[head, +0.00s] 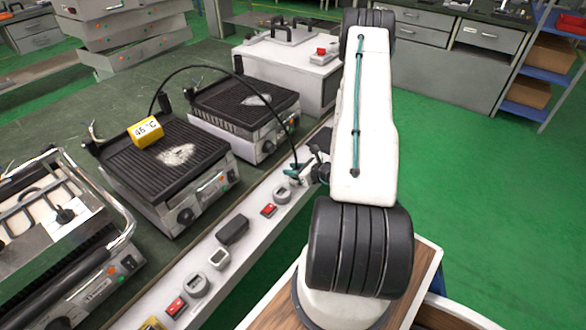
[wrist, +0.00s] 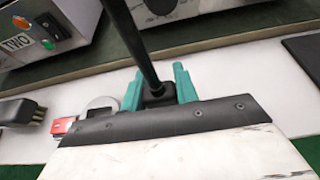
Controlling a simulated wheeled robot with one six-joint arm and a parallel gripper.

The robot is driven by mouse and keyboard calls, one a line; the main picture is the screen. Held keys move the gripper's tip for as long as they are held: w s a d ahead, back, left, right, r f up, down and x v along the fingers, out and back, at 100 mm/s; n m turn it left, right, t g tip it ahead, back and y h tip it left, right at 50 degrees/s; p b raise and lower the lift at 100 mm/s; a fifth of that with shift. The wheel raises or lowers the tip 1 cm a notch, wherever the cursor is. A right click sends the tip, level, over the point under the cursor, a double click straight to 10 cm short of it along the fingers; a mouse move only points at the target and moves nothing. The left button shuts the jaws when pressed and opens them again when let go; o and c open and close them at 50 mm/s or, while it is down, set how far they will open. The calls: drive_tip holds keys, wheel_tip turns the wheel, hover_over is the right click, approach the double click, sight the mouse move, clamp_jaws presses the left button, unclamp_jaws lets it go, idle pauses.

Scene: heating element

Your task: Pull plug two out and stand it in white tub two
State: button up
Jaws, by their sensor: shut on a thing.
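My gripper (head: 305,174) is at the far part of the pale strip along the bench edge. In the wrist view its teal fingers (wrist: 160,88) are shut on a black plug (wrist: 157,93), held upright with its cable rising. In the head view the cable (head: 215,68) arcs to the grill carrying a yellow 45 °C block. A round grey socket (head: 282,195) is beside the gripper; its rim (wrist: 101,103) shows left of the fingers. The plug's prongs are hidden.
The grill labelled TWO (wrist: 22,42) stands left in the wrist view. Another grill (head: 245,105) and a white box (head: 285,68) stand behind.

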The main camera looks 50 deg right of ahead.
drive_tip(key=shift+f, duration=0.1)
drive_tip(key=o, duration=1)
drive_tip(key=shift+o, duration=0.2)
drive_tip(key=v, duration=0.7)
drive_tip(key=shift+s, duration=0.4)
